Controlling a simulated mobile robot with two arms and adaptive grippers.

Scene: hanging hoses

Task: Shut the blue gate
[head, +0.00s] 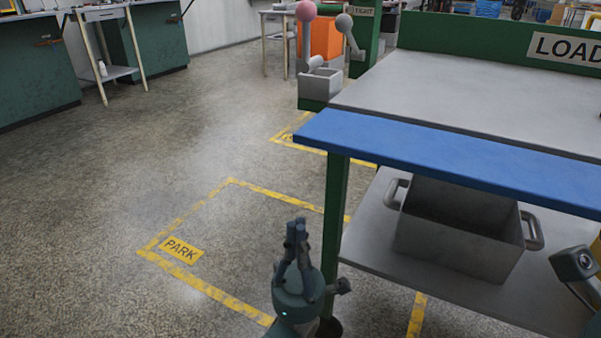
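The blue gate (450,160) shows as a long flat blue panel along the near edge of the grey tabletop (460,95) of the green-framed loading table. It looks to lie roughly level with the top, sticking out towards me. My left gripper (296,226) points up at the bottom centre, left of the table's green leg and lower in the picture than the panel's left end. Its dark fingers are close together with nothing visible between them, apart from the gate. My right gripper's fingers are not in view.
A grey bin (460,230) with handles stands on the lower shelf. A green leg (335,210) stands under the panel's left end. Levers with a pink knob (305,11) and a grey knob (344,22) rise behind. The yellow-marked PARK floor area (181,249) is clear.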

